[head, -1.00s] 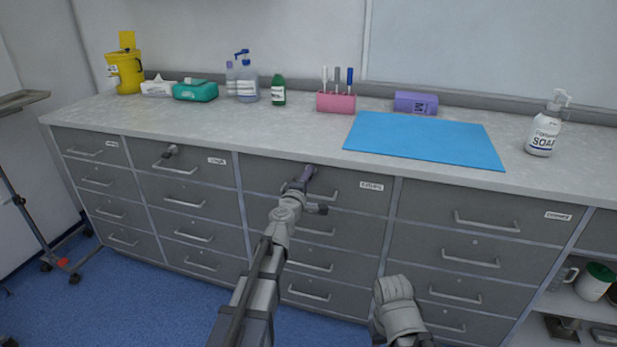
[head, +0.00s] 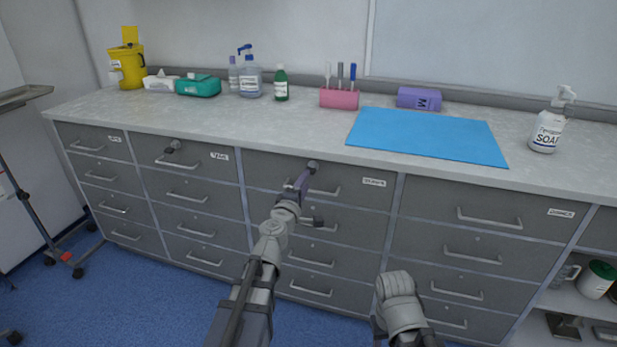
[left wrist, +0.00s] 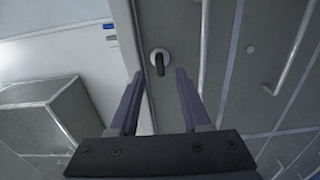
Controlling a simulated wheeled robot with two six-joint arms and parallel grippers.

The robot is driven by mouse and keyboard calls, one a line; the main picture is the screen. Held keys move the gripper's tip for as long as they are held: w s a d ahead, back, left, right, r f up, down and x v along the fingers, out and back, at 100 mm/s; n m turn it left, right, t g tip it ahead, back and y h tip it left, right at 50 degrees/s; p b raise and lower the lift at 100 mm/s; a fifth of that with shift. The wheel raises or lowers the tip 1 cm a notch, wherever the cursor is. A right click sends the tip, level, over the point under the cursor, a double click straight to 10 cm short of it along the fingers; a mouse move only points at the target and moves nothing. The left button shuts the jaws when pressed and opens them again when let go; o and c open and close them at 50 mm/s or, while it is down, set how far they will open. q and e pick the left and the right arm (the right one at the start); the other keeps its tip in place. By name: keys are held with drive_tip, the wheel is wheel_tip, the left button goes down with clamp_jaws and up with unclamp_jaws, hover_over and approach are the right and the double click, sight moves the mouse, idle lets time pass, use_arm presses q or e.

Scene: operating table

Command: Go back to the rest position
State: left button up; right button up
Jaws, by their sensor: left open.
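My left gripper (head: 303,180) is in front of the top drawer of the third column of the grey cabinet (head: 345,212). It is open and empty. The left wrist view shows its two purple fingers (left wrist: 159,75) apart, with a dark key-like knob (left wrist: 160,62) on a round plate just beyond their tips. The knob (head: 313,165) also shows at the top of that drawer in the head view. The fingers do not hold it. Part of my right arm (head: 400,302) shows at the lower middle; its gripper is not in view.
Drawer handles stick out in front. A metal stand (head: 45,215) is at the left.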

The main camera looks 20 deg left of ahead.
use_arm(q)
drive_tip(key=shift+s, duration=0.5)
